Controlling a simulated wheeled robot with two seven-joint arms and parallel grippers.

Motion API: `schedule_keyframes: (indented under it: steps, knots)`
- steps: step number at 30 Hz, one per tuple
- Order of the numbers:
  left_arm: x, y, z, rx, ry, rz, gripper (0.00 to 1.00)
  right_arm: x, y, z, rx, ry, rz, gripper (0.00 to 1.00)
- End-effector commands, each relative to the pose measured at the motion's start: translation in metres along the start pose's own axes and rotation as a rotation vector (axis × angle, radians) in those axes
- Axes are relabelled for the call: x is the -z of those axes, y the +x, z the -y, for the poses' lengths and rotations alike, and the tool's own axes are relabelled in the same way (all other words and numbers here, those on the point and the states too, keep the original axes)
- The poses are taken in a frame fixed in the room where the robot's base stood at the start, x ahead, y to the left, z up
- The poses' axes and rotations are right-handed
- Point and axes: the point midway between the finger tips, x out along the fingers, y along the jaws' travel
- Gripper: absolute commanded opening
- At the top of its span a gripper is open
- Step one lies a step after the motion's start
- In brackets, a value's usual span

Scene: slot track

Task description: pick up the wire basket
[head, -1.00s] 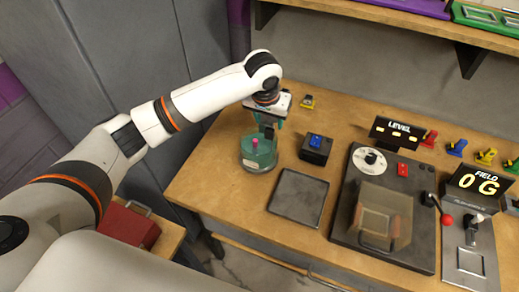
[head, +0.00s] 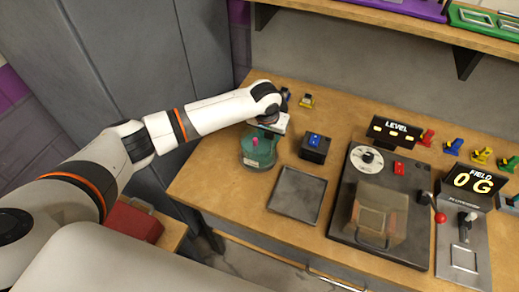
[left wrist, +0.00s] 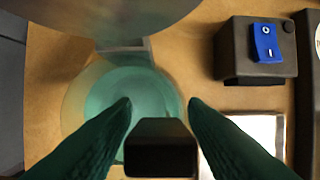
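A round teal see-through jar (head: 257,158) stands near the left end of the bench, with a pink knob (head: 255,141) showing at it. In the left wrist view the jar (left wrist: 88,105) is below my fingers. A black block (left wrist: 160,148), perhaps the basket's handle, stands between the fingers; no basket wires can be made out. My left gripper (left wrist: 160,108) points down over the jar, its two green fingers apart on either side of the block, with what look like narrow gaps. My right gripper is not in view.
A black box with a blue switch (head: 314,147) stands just right of the jar. A flat grey tray (head: 297,194) lies in front of it. A dark machine with a clear cover (head: 372,215) is further right. A shelf (head: 400,18) runs above the back.

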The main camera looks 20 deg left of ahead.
Motion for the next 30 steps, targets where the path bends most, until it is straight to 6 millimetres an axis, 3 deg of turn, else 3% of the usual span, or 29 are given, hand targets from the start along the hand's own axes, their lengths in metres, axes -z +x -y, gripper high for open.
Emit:
schedule_keyframes:
  steps: [1, 7, 19, 30]
  knots:
    - [0.000, 0.000, 0.000, 0.000, 0.000, 0.000, 0.31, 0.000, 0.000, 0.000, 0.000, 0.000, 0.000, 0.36]
    - [0.000, 0.000, 0.000, 0.000, 0.000, 0.000, 0.00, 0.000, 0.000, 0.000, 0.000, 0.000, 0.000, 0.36]
    - [-0.003, -0.007, 0.000, 0.002, 0.000, 0.004, 0.00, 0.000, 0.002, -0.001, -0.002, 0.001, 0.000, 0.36]
    - [-0.022, -0.073, 0.000, 0.001, 0.000, 0.006, 0.00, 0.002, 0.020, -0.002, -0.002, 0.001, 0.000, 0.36]
